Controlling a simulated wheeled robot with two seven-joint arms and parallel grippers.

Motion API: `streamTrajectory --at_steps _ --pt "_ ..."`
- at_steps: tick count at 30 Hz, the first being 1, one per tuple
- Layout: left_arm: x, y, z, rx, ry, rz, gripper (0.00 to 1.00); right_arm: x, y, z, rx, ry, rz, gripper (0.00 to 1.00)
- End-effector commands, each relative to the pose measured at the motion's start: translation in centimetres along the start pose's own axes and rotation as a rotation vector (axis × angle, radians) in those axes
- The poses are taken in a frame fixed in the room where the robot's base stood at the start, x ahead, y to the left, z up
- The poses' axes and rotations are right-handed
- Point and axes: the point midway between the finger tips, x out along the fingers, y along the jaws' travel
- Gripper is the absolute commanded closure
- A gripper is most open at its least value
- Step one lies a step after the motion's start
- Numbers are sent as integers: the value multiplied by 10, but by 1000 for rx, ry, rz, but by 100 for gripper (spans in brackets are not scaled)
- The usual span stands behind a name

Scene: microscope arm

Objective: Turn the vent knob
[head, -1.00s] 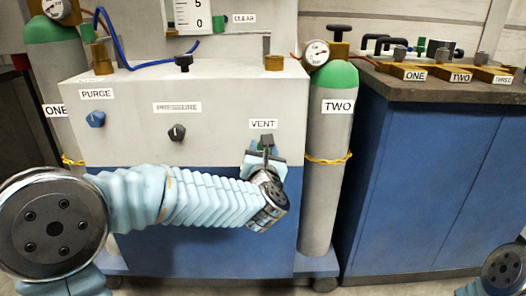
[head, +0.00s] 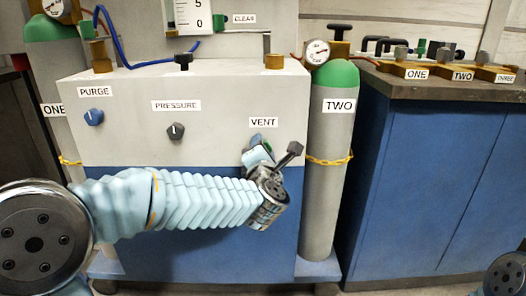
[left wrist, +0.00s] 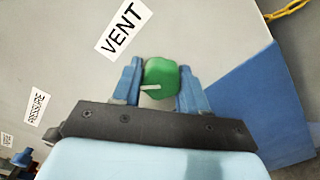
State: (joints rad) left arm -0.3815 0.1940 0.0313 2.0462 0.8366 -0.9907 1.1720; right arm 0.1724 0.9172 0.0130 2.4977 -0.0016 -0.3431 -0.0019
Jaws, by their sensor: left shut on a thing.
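The vent knob (left wrist: 160,78) is green with a white mark, on the grey panel (left wrist: 60,60) beside the VENT label (left wrist: 123,28). My left gripper (left wrist: 161,88) has its two blue fingers on either side of the knob and is shut on it. In the head view my left gripper (head: 258,146) reaches the panel just below the VENT label, its wrist rolled to the right. Only a little green of the knob shows there, behind the fingers. My right gripper is out of view.
The blue PURGE knob (head: 94,117) and black PRESSURE knob (head: 176,131) sit left on the same panel. Gas cylinder TWO (head: 331,180), with a yellow chain, stands close to the right of my left wrist. A blue cabinet (head: 420,180) is further right.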

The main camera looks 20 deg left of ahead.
Motion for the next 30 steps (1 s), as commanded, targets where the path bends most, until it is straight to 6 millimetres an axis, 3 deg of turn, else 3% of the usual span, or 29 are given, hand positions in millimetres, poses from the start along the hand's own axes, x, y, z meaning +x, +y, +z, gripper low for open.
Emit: streamTrajectory --at_steps 18,30 --pt "0 1 -3 569 8 -6 88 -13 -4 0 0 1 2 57" --pt "0 1 -3 794 7 -7 88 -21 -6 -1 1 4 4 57"
